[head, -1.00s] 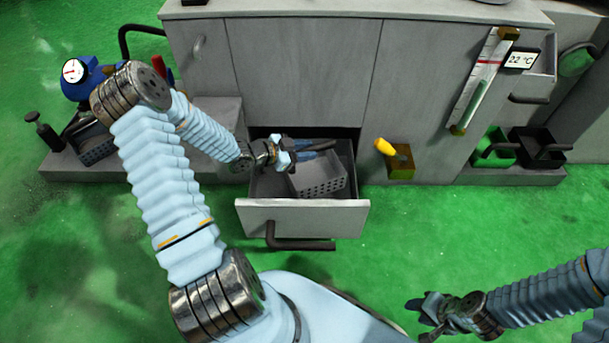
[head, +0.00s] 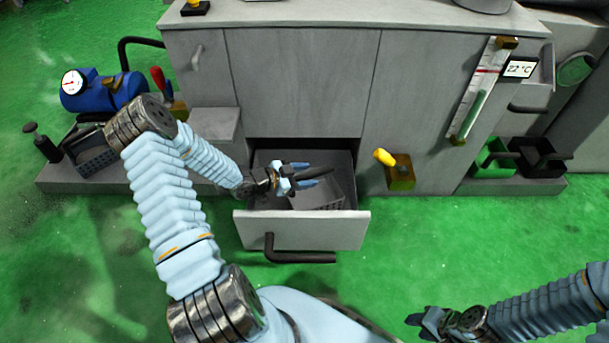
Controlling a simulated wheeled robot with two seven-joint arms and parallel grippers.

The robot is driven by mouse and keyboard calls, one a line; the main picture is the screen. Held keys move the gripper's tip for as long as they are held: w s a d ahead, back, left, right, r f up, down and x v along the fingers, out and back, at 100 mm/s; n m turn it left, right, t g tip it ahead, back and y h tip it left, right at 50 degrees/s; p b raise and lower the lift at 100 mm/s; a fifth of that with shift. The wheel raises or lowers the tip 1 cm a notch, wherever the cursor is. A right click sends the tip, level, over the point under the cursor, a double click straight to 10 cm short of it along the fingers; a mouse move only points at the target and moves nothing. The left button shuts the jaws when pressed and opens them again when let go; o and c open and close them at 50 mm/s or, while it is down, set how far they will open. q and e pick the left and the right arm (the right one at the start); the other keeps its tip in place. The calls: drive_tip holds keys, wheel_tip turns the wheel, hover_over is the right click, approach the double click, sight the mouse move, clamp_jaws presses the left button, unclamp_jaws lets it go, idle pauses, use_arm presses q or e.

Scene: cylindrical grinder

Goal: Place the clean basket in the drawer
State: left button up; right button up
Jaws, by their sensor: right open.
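A grey perforated basket (head: 325,196) sits in the pulled-out drawer (head: 345,225), low behind its front panel. It looks level, but its lower part is hidden by the panel. My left gripper (head: 318,176) is right over the basket, inside the drawer opening. Its fingers point right and overlap the basket's rim, and I cannot tell whether they grip it. My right gripper (head: 415,325) is open and empty, low over the green floor at the bottom right, far from the drawer.
A yellow-handled valve (head: 397,165) is right of the drawer. Green and black trays (head: 540,155) are at the right. The drawer handle (head: 300,257) sticks out forward.

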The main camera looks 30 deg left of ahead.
use_arm(q)
drive_tip(key=shift+r+p, duration=0.3)
drive_tip(key=p+v, duration=0.1)
drive_tip(key=v, duration=1.1)
drive_tip(key=shift+f, duration=0.15)
drive_tip(key=shift+c, duration=0.3)
idle(0.4)
